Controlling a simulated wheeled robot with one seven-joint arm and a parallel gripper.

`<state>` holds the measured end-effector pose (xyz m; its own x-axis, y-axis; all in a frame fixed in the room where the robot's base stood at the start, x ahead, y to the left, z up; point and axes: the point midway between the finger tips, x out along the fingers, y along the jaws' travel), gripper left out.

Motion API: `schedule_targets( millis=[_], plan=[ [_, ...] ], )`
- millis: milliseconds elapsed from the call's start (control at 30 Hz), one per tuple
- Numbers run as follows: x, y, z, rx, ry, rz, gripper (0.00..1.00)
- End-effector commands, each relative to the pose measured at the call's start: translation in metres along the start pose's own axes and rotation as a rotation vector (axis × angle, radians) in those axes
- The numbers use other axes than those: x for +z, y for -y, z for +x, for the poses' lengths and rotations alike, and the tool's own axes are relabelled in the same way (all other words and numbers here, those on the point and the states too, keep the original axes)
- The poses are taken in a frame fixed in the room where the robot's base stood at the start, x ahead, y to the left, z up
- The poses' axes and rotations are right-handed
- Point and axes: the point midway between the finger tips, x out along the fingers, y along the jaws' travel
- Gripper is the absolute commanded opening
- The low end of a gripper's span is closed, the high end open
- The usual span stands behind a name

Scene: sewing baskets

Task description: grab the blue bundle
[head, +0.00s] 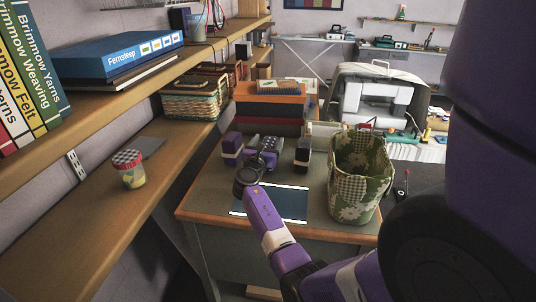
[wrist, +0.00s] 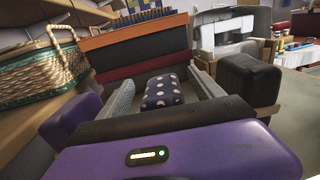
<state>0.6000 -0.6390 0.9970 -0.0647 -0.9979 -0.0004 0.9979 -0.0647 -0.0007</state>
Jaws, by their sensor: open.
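The blue bundle (wrist: 162,92) is a small navy roll with pale dots. In the wrist view it lies on the desk between the two fingers of my gripper (wrist: 165,98). The fingers are open, with a gap visible on each side of the bundle. In the head view my gripper (head: 268,148) is low over the desk's back left part. The bundle is mostly hidden there behind my gripper and wrist.
Stacked orange and dark red boxes (head: 270,108) stand just behind the gripper. A green floral fabric basket (head: 358,178) stands to the right. A blue mat (head: 290,203) lies in front. A woven basket (head: 195,98) sits on the left shelf (head: 140,190).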

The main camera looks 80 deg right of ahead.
Motion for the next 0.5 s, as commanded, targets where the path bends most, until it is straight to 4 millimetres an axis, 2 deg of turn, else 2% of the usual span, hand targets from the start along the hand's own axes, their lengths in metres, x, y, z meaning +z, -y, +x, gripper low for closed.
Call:
schedule_targets(
  millis=[233,500],
  plan=[
    [0.0,-0.0002,0.0013,0.001,0.0,0.0,0.74],
    [0.0,-0.0002,0.0011,0.001,0.0,0.0,0.21]
  ],
)
